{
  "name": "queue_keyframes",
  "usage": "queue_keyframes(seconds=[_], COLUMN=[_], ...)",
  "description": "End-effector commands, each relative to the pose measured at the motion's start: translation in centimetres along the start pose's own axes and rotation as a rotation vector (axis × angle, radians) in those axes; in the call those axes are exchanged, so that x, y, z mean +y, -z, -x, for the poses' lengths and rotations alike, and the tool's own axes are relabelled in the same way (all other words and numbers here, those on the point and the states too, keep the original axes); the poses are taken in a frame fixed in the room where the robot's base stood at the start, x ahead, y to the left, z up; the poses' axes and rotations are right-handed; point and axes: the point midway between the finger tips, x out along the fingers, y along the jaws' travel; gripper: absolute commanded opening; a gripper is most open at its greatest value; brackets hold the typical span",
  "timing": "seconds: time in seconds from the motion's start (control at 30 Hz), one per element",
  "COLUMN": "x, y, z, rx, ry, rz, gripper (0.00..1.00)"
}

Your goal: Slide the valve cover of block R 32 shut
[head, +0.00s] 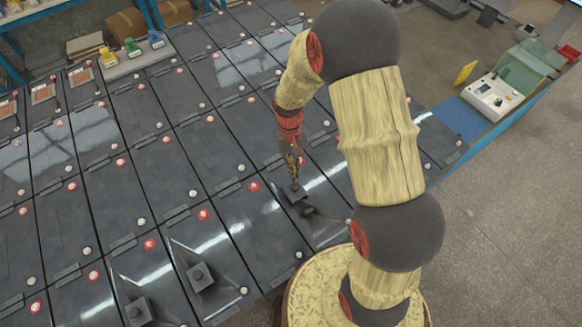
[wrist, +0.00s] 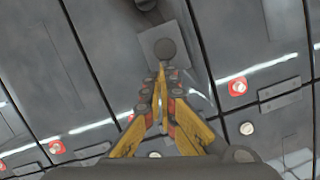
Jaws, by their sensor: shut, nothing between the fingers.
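My gripper (wrist: 163,88) is shut and empty, its fingertips together. In the wrist view the tips are just below a grey square valve cover plate (wrist: 150,46) with a dark round knob (wrist: 165,50). Whether they touch the knob I cannot tell. In the head view my gripper (head: 295,180) points down at this cover (head: 292,193) on a dark battery block near the front right of the rows. A small dark part (head: 308,210) lies beside it on the same block. No block label is readable, so I cannot confirm which one is R 32.
Two more knobbed covers stand on blocks at the front, one (head: 200,276) left of centre and one (head: 138,312) at the bottom edge. Red-ringed terminals and pale terminals stick up at block corners.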

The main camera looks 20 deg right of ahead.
Motion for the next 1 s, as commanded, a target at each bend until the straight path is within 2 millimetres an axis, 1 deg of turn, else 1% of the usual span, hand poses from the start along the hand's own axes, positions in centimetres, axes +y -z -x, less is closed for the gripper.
queue_keyframes(seconds=[0.03, 0.2, 0.3, 0.4, 0.5, 0.83, 0.93, 1.0], x=[0.4, 1.6, 2.2, 2.5, 2.6, 2.6, 2.6, 2.6], y=[-1.2, -4.9, -6.6, -7.5, -7.9, -8.0, -7.9, -7.8], z=[-0.2, -1.1, -1.5, -1.8, -2.0, -2.0, -1.5, -0.7], rx=[-0.002, -0.003, -0.002, -0.001, -0.002, -0.004, -0.002, 0.000], ry=[0.000, 0.000, 0.000, 0.000, 0.000, 0.000, 0.000, 0.000], rz=[-0.002, -0.002, -0.001, -0.001, -0.001, 0.000, 0.000, 0.000], gripper=[0.00, 0.00, 0.00, 0.00, 0.00, 0.00, 0.00, 0.00])
